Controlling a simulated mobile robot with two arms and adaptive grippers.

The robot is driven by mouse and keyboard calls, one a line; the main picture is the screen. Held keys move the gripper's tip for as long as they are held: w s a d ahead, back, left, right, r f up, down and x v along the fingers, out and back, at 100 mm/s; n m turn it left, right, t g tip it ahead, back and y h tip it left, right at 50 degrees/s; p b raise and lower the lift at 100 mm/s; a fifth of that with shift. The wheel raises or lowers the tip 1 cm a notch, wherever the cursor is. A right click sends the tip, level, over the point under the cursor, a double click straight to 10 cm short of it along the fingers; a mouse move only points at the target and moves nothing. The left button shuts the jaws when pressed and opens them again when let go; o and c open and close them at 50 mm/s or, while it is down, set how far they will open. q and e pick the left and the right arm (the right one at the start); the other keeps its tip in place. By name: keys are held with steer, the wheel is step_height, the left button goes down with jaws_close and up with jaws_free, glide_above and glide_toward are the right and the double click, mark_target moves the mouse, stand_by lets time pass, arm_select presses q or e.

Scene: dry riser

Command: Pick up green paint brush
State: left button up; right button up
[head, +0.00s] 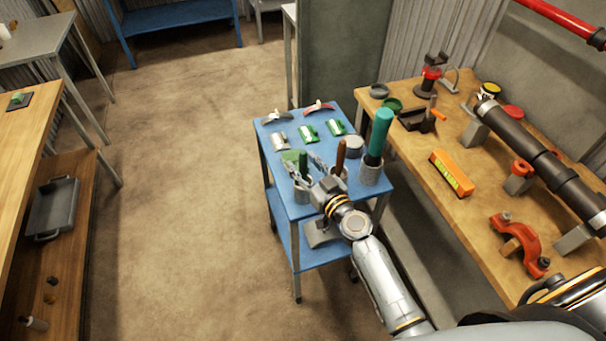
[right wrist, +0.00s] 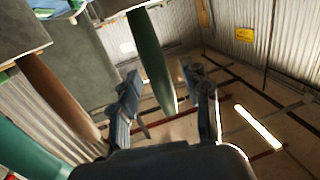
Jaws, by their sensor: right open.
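The green paint brush shows its dark green handle (head: 303,163) standing up from a grey cup on the blue cart (head: 281,183). In the right wrist view the handle (right wrist: 152,58) hangs between the open fingers and looks apart from them. My right gripper (head: 305,167) is open, with its fingers on either side of the handle; (right wrist: 168,108) marks its gap in the wrist view. The brush's bristles and lower end are hidden. My left gripper is not in view.
A brown-handled tool (head: 340,155) and a large teal-handled tool (head: 380,132) stand in cups to the right. Small green-and-silver items (head: 307,132) lie behind. A wooden workbench (head: 430,190) with a dark pipe (head: 540,160) is right. Open floor (head: 190,200) lies left.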

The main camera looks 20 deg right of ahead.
steer(key=shift+w+a+f, duration=0.1)
steer(key=shift+w, duration=0.25)
jaws_close()
